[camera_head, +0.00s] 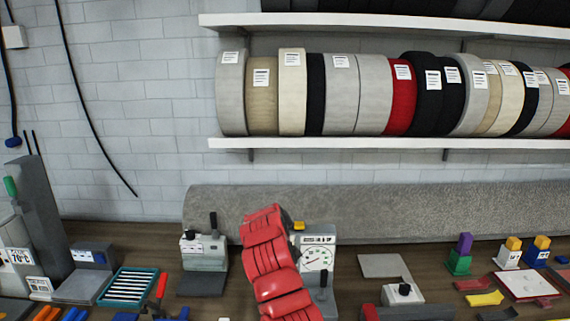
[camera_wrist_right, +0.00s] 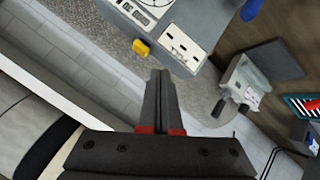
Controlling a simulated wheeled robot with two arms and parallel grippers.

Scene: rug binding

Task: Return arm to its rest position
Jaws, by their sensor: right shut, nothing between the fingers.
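My right gripper (camera_wrist_right: 160,74) shows in the right wrist view with its two dark fingers pressed together and nothing between them. It is in the air, with the gauge device, the wall and the shelf rolls behind it. In the head view, my red padded arm (camera_head: 270,262) rises from the bottom middle, in front of the bench. It partly covers the left side of the gauge device (camera_head: 318,257). I cannot make out the right gripper's fingers in the head view. My left gripper is not in view.
A long grey carpet roll (camera_head: 420,213) lies along the wall. A shelf (camera_head: 400,143) above holds several binding rolls. A small lever press (camera_head: 204,250) and a teal tray (camera_head: 130,287) stand left of my arm. Colored blocks and a white tray (camera_head: 525,284) are at right.

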